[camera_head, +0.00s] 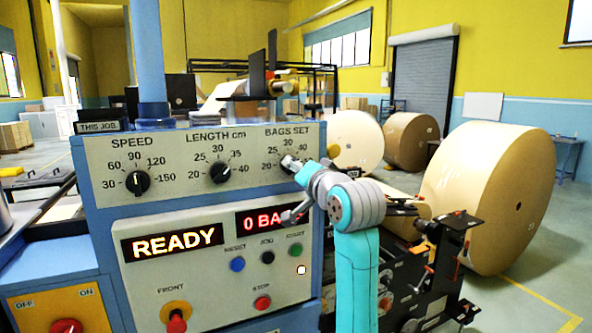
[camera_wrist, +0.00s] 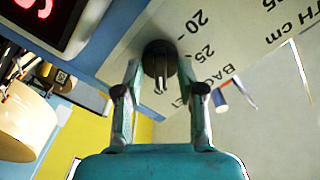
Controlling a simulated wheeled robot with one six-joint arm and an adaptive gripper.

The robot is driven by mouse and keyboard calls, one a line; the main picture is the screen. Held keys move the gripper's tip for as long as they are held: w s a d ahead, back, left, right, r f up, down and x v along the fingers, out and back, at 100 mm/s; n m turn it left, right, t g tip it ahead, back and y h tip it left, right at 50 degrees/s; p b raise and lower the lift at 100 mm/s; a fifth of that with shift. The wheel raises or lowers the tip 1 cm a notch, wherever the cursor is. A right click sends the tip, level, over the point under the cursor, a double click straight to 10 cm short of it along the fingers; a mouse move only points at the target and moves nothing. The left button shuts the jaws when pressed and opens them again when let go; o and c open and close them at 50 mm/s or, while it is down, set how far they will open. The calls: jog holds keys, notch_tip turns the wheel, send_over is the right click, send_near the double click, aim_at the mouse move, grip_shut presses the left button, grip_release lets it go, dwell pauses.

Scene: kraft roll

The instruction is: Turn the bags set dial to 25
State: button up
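The bags set dial (camera_head: 288,163) is a black knob at the upper right of the panel, under the BAGS SET label. My gripper (camera_head: 301,168) is at it from the right and covers part of the knob and scale. In the wrist view the dial (camera_wrist: 160,58) sits between the two fingertips of my gripper (camera_wrist: 160,66). The fingers are apart, one on each side of the knob, with what looks like a small gap; contact is unclear. The numbers 20 and 25 show beside the knob there. The exact pointer setting cannot be read.
The length dial (camera_head: 220,172) and speed dial (camera_head: 137,183) are left on the same panel. Below are a READY display (camera_head: 172,243), a red display (camera_head: 262,219) partly hidden by my arm, and several buttons. Large paper rolls (camera_head: 490,195) stand to the right.

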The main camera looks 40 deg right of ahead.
jog(key=shift+w, duration=0.2)
grip_shut()
dwell(0.3)
jog(key=shift+d+n, duration=0.15)
jog(key=shift+n, duration=8.75)
